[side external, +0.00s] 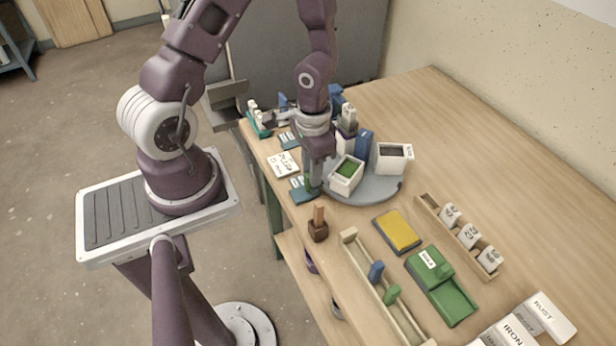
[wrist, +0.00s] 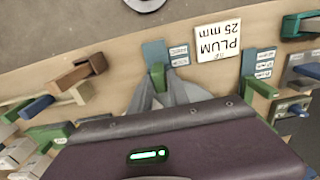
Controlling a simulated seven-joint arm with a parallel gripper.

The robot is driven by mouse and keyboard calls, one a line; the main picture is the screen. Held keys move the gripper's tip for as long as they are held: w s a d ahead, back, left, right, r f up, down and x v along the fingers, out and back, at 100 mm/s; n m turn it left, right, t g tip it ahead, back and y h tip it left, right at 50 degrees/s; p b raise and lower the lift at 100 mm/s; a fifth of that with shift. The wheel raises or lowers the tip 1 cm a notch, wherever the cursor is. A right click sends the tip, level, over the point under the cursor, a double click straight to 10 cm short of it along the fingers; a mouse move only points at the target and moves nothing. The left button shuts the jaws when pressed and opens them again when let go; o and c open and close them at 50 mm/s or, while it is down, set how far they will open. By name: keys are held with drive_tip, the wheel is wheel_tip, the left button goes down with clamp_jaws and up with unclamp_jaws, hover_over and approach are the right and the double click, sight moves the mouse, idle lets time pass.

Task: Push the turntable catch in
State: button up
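The turntable (side external: 385,191) is a grey disc carrying several buckets, one with green glaze, and a blue block. At its front left, a blue-teal labelled plate (side external: 301,192) lies at the table edge. In the wrist view, this plate (wrist: 153,54) bears a green block (wrist: 157,77), which looks like the catch; its label is too small to read. My gripper (side external: 314,188) points down right beside the green block. In the wrist view, the grey fingers (wrist: 166,97) are partly hidden by the hand. I cannot tell their gap or whether they touch the block.
A PLUM 25 mm card (side external: 283,164) lies between this plate and a similar plate (side external: 289,140). A brown block with an upright handle (side external: 318,228) stands at the front edge. A yellow sponge-like pad (side external: 397,231) and wooden racks lie to the right. The table's back right is clear.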

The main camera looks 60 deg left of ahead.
drive_tip(key=shift+o, duration=0.6)
wheel_tip(320, 180, up, 7)
drive_tip(key=shift+r, duration=0.2)
drive_tip(key=s+d+r+t, duration=0.2)
drive_tip(key=s+r, duration=0.3)
drive_tip(key=r, duration=0.5)
drive_tip(key=s+d+r+t, duration=0.3)
drive_tip(key=s+d+r, duration=0.1)
drive_tip(key=r, duration=0.7)
drive_tip(key=shift+s+d+t, duration=0.3)
drive_tip(key=shift+s+d, duration=0.1)
drive_tip(key=shift+s, duration=0.35)
